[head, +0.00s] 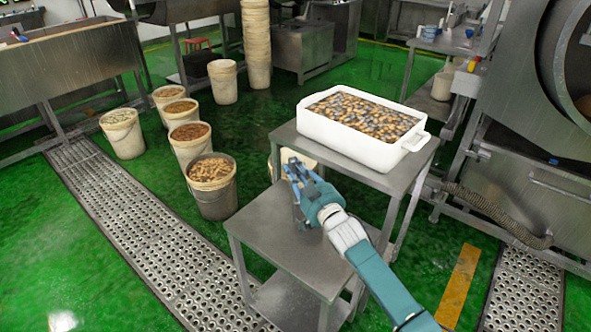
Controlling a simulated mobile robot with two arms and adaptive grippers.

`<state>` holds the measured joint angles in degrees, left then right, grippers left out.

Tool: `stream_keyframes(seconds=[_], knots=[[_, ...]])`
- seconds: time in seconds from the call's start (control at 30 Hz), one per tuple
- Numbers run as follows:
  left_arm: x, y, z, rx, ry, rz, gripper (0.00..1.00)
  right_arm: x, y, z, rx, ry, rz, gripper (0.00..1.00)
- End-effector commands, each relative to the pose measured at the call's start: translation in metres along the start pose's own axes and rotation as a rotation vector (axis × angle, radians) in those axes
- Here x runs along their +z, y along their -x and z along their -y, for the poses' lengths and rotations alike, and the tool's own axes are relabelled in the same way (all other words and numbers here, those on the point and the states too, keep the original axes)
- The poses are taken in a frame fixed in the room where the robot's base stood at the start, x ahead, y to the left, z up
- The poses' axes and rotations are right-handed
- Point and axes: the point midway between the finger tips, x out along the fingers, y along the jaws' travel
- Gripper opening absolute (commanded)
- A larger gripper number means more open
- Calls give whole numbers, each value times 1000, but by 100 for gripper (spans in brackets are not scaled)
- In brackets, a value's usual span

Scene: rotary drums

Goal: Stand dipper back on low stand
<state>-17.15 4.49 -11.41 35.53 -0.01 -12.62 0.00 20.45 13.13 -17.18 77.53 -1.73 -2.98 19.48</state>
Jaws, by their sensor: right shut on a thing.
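The low stand (262,233) is a grey metal table with a lower shelf, in the middle of the head view. My right gripper (297,175), with blue fingers, is over its top and is shut on the dipper. Of the dipper, only a small grey metal part (299,213) shows below the fingers, close to the stand top. The gripper and wrist hide the rest of it. I cannot tell whether the dipper touches the stand. My left gripper is not in view.
A white tub (350,148) of brown pieces in liquid sits on a taller metal table (287,136) just behind. Several filled buckets (213,187) stand left on the wet green floor. A large drum machine (540,90) is at the right. The low stand's left part is bare.

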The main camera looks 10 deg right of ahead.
Motion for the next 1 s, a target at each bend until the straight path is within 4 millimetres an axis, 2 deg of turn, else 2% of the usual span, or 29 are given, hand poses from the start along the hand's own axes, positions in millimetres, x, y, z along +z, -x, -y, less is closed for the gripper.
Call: stream_keyframes(seconds=[0.2, 0.23, 0.3, 0.33, 0.53, 0.57, 0.73, 1.0], knots=[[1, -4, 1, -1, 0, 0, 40, 5, 0, 0, 0, 0, -1, 0], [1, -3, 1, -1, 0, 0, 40, 4, 0, 0, 0, 0, -1, 23], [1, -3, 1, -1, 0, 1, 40, 4, 0, 0, 0, 0, -1, 37], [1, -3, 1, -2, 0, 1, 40, 4, 0, 0, 0, 0, -1, 41], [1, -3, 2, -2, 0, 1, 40, 4, 0, 0, 0, 0, 0, 41], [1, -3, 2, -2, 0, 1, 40, 5, 0, 0, 0, -1, 1, 45], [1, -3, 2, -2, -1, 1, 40, 5, 0, 0, 0, -1, 1, 78], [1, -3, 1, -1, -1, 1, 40, 4, 0, 0, 0, 0, 1, 78]])
